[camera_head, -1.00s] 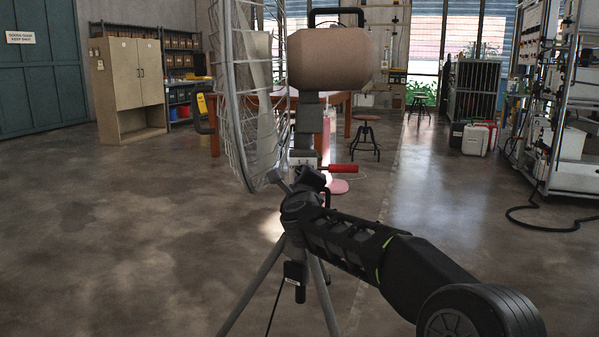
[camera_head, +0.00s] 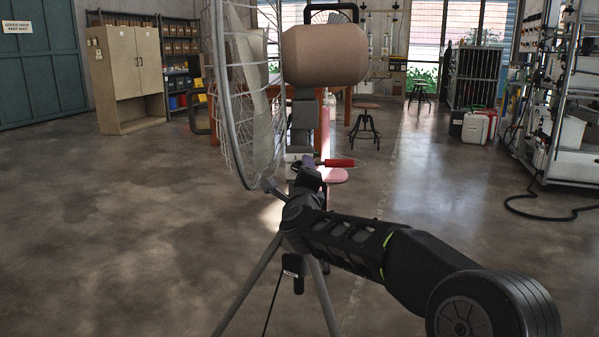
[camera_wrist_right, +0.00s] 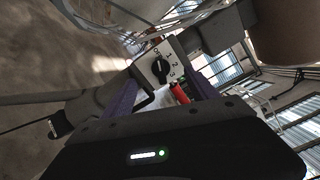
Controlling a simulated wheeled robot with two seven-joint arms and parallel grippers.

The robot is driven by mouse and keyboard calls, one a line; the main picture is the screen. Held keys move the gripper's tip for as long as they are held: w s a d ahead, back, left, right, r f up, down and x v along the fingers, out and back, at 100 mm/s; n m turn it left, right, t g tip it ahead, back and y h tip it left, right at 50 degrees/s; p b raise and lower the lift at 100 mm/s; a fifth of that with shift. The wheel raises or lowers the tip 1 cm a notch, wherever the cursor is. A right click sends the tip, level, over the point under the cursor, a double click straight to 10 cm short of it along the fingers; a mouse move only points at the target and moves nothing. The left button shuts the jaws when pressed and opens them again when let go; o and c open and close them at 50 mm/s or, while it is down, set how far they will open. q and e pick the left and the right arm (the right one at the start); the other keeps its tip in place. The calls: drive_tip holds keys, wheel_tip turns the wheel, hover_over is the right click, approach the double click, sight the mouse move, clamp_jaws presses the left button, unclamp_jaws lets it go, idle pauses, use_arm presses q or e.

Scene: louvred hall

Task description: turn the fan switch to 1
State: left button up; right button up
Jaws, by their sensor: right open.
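The fan (camera_head: 238,110) stands on a tripod, with its wire cage on the left and a round brown motor housing (camera_head: 325,55) on the right. Below the housing is the switch, which shows in the right wrist view as a white plate with numerals and a black knob (camera_wrist_right: 160,68). I cannot tell which numeral the knob points to. My right gripper (camera_head: 311,168) is at the switch, where it hides most of it in the head view. In the right wrist view its purple fingers (camera_wrist_right: 161,94) are apart, with the knob beyond the gap between them. My left gripper is out of view.
The fan's grey tripod legs (camera_head: 247,285) spread below my right arm. A stool (camera_head: 365,122) and tables stand behind. The floor to the left is clear.

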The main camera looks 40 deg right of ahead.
drive_tip(key=v, duration=0.5)
drive_tip(key=shift+b, duration=0.35)
drive_tip(key=p+v, duration=0.1)
drive_tip(key=v, duration=0.6)
drive_tip(key=shift+s+a+p, duration=0.25)
drive_tip(key=shift+s+p, duration=0.1)
drive_tip(key=shift+p, duration=0.05)
drive_tip(key=shift+c, duration=0.3)
